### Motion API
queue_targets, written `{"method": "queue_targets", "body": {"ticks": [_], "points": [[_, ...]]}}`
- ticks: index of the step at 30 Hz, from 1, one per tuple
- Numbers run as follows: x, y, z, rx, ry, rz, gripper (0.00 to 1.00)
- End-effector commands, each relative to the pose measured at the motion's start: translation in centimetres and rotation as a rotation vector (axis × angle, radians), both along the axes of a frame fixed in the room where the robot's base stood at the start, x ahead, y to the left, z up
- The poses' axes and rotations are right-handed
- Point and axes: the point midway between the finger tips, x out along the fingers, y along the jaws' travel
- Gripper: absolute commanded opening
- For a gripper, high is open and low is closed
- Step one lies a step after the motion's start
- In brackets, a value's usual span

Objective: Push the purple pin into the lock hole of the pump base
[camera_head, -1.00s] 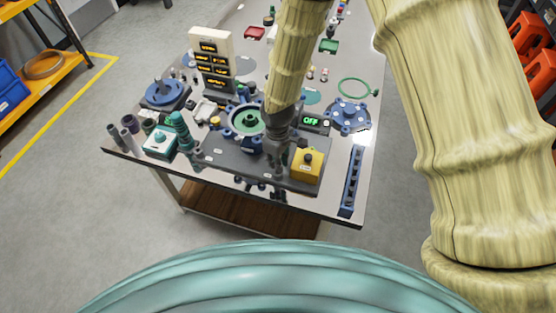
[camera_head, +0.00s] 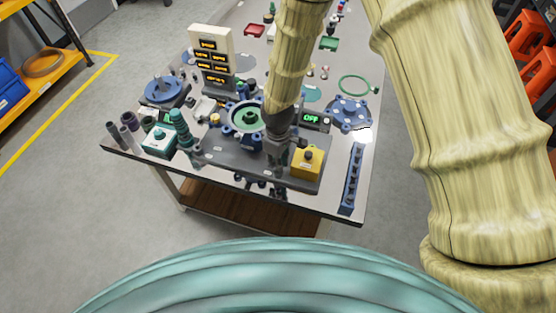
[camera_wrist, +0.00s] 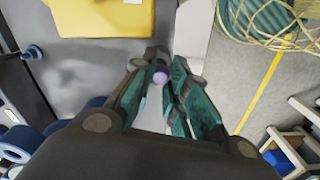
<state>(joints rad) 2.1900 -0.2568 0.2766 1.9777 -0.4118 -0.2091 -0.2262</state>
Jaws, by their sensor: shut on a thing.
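My gripper (camera_head: 279,160) points down over the front part of the grey plate on the table, left of the yellow box. What seems to be the pump base (camera_head: 231,118), a blue lobed body with a green ring and centre, sits on the grey plate just behind and left of my gripper. I cannot make out the lock hole, and I cannot tell whether the pin touches anything.
The yellow box (camera_head: 308,163) stands close to the right of my gripper. A green "OFF" display (camera_head: 311,118) is behind it. A blue slotted rail (camera_head: 351,180) lies at the right table edge. Teal bottle-like parts (camera_head: 181,130) stand to the left.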

Motion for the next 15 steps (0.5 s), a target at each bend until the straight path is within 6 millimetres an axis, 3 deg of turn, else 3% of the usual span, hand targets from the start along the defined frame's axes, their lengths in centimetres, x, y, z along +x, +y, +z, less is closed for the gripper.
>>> {"method": "queue_targets", "body": {"ticks": [7,8,11,12,15], "points": [[0.01,0.00,-0.09,0.000,0.000,0.000,0.00],[0.01,0.00,-0.09,0.000,0.000,0.000,0.18],[0.01,-0.01,-0.07,0.000,0.000,0.000,0.36],[0.01,-0.01,-0.07,0.000,0.000,0.000,0.41],[0.01,-0.01,-0.07,0.000,0.000,0.000,0.41]]}}
